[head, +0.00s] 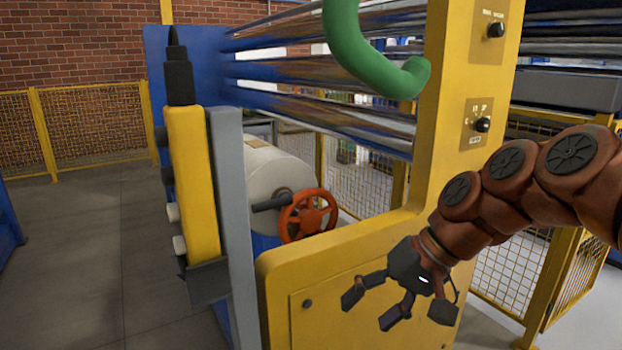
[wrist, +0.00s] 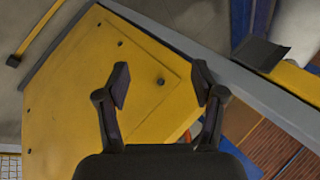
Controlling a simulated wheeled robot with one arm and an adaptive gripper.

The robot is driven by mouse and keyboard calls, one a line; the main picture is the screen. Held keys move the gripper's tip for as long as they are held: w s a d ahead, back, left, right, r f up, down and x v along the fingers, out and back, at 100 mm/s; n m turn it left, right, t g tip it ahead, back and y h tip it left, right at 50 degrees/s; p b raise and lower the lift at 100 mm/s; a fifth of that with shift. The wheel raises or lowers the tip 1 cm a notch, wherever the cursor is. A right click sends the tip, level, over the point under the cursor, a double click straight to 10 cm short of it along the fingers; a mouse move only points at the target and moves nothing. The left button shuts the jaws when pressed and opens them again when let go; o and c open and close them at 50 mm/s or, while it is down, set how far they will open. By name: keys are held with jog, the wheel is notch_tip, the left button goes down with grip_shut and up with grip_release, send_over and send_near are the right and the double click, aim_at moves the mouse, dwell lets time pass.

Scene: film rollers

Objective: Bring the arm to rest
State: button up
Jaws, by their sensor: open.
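My arm (head: 504,187) is rust-orange and reaches in from the right edge of the head view. It is bent and its end hangs downward. My gripper (head: 398,308) is dark grey, with its fingers spread open and nothing between them. It is in front of the lower yellow panel of the machine (head: 350,285). In the wrist view my gripper (wrist: 160,85) shows two dark fingers apart, with the yellow panel (wrist: 75,110) behind them. I cannot tell the exact gap between the fingers and the panel.
A red handwheel (head: 307,215) sits beside a white film roll (head: 275,175). A yellow and black pendant (head: 193,185) stands on a grey post (head: 233,220) at left. A green hose (head: 360,60) hangs above. Yellow fencing (head: 90,125) stands behind. The grey floor (head: 80,250) at left is clear.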

jog(key=s+d+f+g+h, duration=0.2)
jog(key=s+d+f+h, duration=0.25)
jog(key=s+f, duration=0.5)
jog(key=s+d+f+g+h, duration=0.1)
jog(key=s+d+f+h, duration=0.35)
jog(key=s, duration=0.75)
notch_tip(320, 180, up, 11)
jog(key=y+p, duration=0.1)
jog(key=p, duration=1.1)
jog(key=shift+w+r+y+p, duration=0.15)
jog(key=shift+w+y+p, duration=0.25)
